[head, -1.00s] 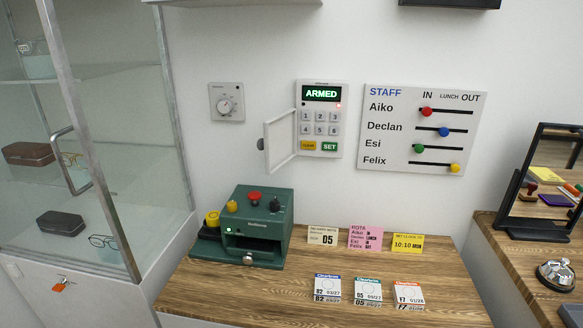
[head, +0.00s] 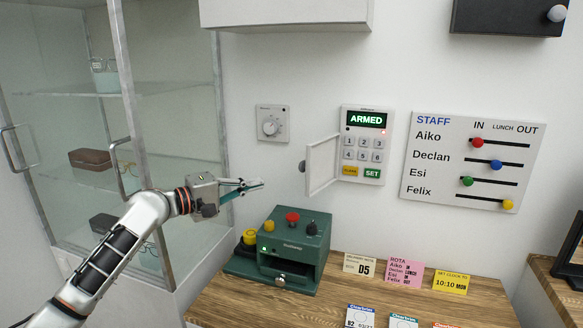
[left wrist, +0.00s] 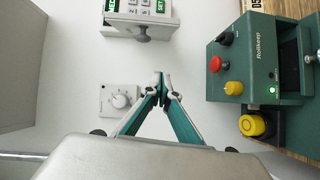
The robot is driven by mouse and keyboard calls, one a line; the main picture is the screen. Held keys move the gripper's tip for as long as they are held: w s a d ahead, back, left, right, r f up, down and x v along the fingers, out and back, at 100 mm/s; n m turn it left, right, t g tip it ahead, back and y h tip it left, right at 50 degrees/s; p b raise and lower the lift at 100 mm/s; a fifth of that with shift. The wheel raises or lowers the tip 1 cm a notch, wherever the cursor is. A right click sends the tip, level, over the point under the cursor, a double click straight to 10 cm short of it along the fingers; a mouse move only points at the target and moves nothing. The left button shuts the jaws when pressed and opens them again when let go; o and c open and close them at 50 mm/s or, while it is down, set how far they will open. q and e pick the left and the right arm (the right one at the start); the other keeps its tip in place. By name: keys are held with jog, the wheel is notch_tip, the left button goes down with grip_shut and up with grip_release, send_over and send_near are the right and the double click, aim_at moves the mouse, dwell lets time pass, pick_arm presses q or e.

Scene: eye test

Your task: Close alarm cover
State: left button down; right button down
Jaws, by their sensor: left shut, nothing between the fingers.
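The alarm panel (head: 364,120) is on the wall, its green display reading ARMED. Its white cover (head: 322,165) stands open, swung out at the panel's left side, with a dark knob (head: 302,167) at its free edge. In the left wrist view the panel's keys show at the top edge, with the cover's knob (left wrist: 142,37) just below. My left gripper (head: 260,184) is shut and empty, in the air left of the cover and apart from it. Its closed fingertips also show in the left wrist view (left wrist: 161,84). My right gripper is out of view.
A dial (head: 271,124) is on the wall left of the panel; a staff board (head: 470,162) hangs to the right. A green machine (head: 292,252) stands on the wooden counter (head: 325,290) below my gripper. A glass cabinet (head: 130,140) is at left. A white box (head: 285,14) overhangs above.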

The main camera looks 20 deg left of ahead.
aim_at(319, 162)
pick_arm(q)
jog(key=w+d+r+n+p, duration=0.1)
jog(key=w+d+r+p, duration=0.1)
jog(key=w+d, duration=0.5)
jog(key=shift+w+d+r+t, duration=0.3)
jog(key=shift+d+r, duration=0.25)
jog(key=shift+r, duration=0.25)
jog(key=shift+d, duration=0.15)
